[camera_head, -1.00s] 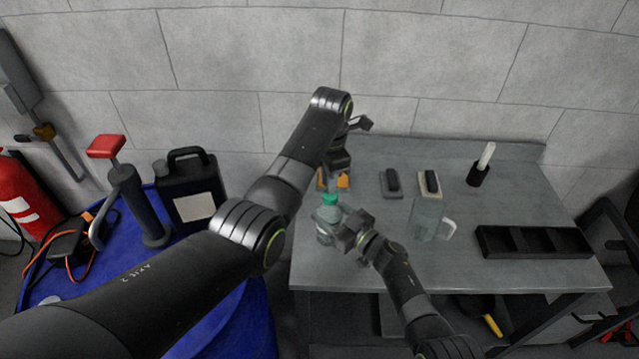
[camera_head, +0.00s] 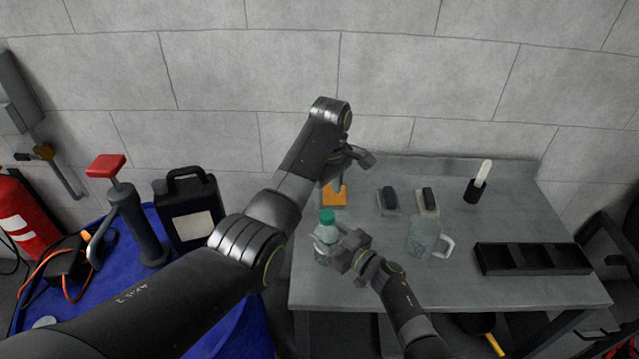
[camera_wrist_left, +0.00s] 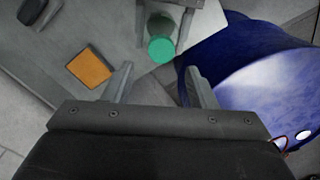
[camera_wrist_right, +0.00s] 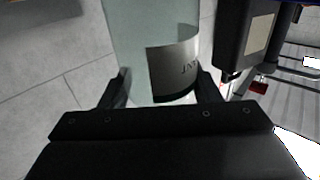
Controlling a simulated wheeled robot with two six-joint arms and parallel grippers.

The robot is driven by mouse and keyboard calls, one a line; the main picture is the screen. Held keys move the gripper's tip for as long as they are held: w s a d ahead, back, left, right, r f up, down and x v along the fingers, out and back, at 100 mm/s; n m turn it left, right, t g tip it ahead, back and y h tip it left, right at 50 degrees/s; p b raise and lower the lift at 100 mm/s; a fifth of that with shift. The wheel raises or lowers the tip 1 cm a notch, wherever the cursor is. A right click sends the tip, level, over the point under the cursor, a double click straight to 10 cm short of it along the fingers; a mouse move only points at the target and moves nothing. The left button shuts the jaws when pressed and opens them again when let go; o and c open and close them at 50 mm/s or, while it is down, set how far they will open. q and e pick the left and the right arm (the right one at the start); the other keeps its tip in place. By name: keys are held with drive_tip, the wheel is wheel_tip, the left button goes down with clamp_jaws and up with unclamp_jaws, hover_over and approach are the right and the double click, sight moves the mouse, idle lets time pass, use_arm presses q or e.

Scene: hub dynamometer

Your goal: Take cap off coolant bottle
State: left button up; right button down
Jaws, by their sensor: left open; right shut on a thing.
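The coolant bottle (camera_head: 324,246) is pale and translucent with a green cap (camera_head: 327,216). It stands near the left edge of the grey table. My right gripper (camera_head: 345,252) is shut on the bottle's body from the right; the right wrist view shows the bottle (camera_wrist_right: 145,35) and its label (camera_wrist_right: 172,68) between the fingers. My left gripper (camera_wrist_left: 157,72) is open and empty. In the left wrist view the green cap (camera_wrist_left: 162,49) appears just beyond the gap between its fingertips, apart from them. In the head view the left fingertips are hard to make out.
An orange block (camera_head: 334,196) lies behind the bottle. A clear mug (camera_head: 425,238), two dark small items, a black holder (camera_head: 474,192) and a black compartment tray (camera_head: 530,259) are to the right. A blue drum (camera_head: 228,325) with a black jug (camera_head: 188,208) stands left.

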sight(327, 214)
use_arm(q)
drive_tip(key=m, duration=0.4)
drive_tip(key=shift+r+m, duration=0.25)
drive_tip(key=shift+m, duration=0.15)
drive_tip(key=m, duration=0.4)
drive_tip(key=shift+r+m, duration=0.25)
drive_tip(key=shift+m, duration=0.05)
drive_tip(key=m, duration=0.4)
drive_tip(key=shift+r+m, duration=0.25)
drive_tip(key=shift+m, duration=0.05)
drive_tip(key=m, duration=0.5)
drive_tip(key=shift+d+r, duration=0.1)
drive_tip(key=shift+r, duration=0.1)
drive_tip(key=shift+s+f, duration=0.1)
drive_tip(key=shift+f, duration=3.9)
